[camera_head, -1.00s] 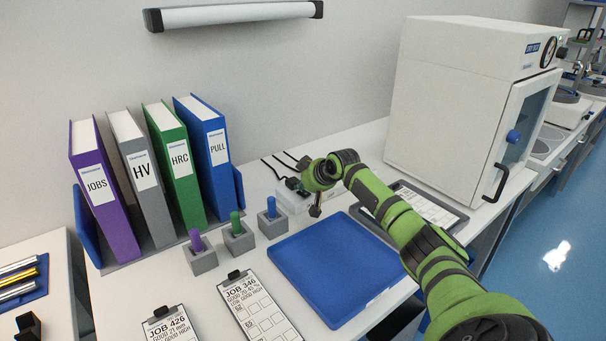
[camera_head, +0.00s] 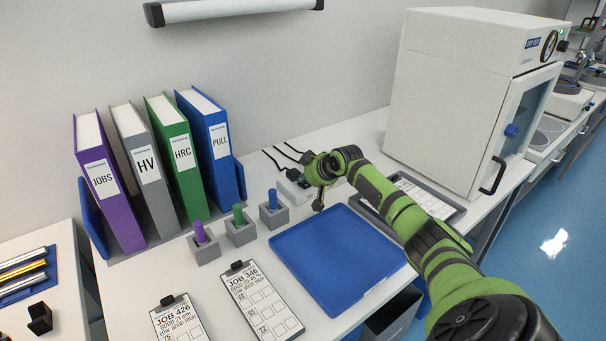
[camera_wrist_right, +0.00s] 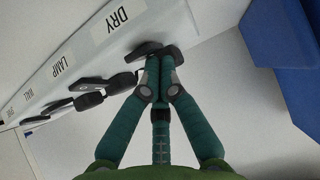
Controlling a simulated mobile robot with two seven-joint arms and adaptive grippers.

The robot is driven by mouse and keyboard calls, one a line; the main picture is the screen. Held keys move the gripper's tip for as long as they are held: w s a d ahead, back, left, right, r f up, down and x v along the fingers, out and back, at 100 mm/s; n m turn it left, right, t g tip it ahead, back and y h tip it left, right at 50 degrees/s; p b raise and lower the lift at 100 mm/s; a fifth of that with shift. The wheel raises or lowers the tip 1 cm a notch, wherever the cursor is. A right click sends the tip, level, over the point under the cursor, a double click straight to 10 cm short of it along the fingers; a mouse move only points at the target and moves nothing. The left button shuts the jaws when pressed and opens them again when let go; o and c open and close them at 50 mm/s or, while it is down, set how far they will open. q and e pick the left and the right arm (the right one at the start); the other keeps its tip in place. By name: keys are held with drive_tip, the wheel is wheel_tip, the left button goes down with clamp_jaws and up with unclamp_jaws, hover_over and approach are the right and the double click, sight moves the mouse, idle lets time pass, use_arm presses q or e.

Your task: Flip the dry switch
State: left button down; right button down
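The white switch strip (camera_head: 290,188) lies at the back of the table, partly hidden behind my right arm in the head view. In the right wrist view the strip (camera_wrist_right: 92,50) carries labels including DRY and LAMP, with black switches beside them. The black dry switch (camera_wrist_right: 145,49) is near the DRY label, partly covered by my fingertips. My right gripper (camera_wrist_right: 160,64) has its fingertips together, with nothing visible between them; they overlap the dry switch, and I cannot tell if they touch it. In the head view the right gripper (camera_head: 318,205) points down by the strip. My left gripper is out of view.
A blue tray (camera_head: 338,260) lies in front of the strip. Blocks with purple (camera_head: 200,232), green (camera_head: 238,214) and blue (camera_head: 272,198) pegs stand to its left. Binders (camera_head: 165,165) stand at the back left. A white oven (camera_head: 450,95) stands at the right.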

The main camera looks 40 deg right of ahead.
sight(305, 185)
drive_tip(key=shift+s+p, duration=0.15)
drive_tip(key=shift+p, duration=0.3)
drive_tip(key=r+p, duration=0.2)
drive_tip(key=r, duration=0.1)
drive_tip(key=r+p, duration=0.1)
drive_tip(key=p, duration=0.1)
drive_tip(key=shift+w+r, duration=0.15)
drive_tip(key=shift+w, duration=0.25)
drive_tip(key=shift+s+d+r, duration=0.15)
drive_tip(key=shift+s+r, duration=0.05)
drive_tip(key=shift+s, duration=0.1)
drive_tip(key=w+r+b+v, duration=0.1)
drive_tip(key=v, duration=0.7)
drive_tip(key=shift+s+r, duration=0.2)
drive_tip(key=shift+r, duration=0.3)
